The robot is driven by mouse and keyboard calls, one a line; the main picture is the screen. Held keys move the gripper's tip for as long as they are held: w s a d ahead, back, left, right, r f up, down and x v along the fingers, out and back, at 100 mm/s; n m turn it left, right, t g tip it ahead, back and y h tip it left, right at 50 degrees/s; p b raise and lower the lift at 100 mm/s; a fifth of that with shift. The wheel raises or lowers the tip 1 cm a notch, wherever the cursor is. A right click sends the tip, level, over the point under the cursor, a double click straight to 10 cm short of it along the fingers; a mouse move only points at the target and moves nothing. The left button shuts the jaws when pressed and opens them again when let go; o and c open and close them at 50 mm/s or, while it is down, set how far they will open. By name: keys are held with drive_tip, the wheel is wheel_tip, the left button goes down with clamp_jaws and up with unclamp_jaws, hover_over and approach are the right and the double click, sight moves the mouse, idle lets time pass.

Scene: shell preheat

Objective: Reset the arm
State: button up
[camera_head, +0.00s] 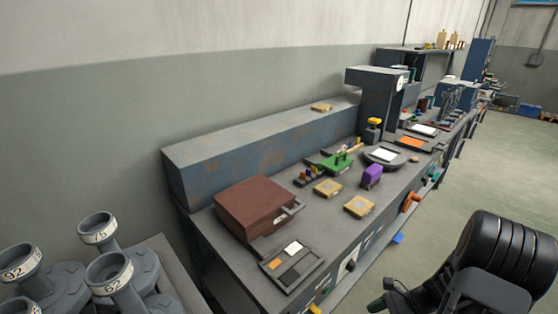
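My arm shows at the lower right of the head view as a black ribbed link with dark parts below it. Small dark pieces at its left side look like my gripper (392,297), low in the picture and cut by the bottom edge. It is in front of the long workbench (225,268) and apart from it. Its fingers are not clear enough to tell whether they are open or shut. I see nothing held.
The bench along the wall carries a brown box (255,207), a purple block (372,176), a green piece (337,163), yellow-topped plates (359,207) and a tall grey machine (378,100). Numbered grey fittings (97,228) stand at lower left. Floor (500,165) on the right is clear.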

drive_tip(key=a+r+n+t+h+p, duration=0.1)
drive_tip(key=a+r+n+h+p, duration=0.1)
drive_tip(key=r+n, duration=0.4)
drive_tip(key=s+a+r+n+t+h+p, duration=0.1)
drive_tip(key=a+r+n+h+p, duration=0.2)
drive_tip(key=r, duration=1.1)
drive_tip(key=s+a+r+n+t+h+p, duration=0.1)
drive_tip(key=a+r+n+h, duration=0.4)
drive_tip(key=r+n, duration=0.5)
drive_tip(key=shift+s+a+r+t+p, duration=0.25)
drive_tip(key=shift+a+t+p, duration=0.3)
drive_tip(key=shift+p, duration=0.7)
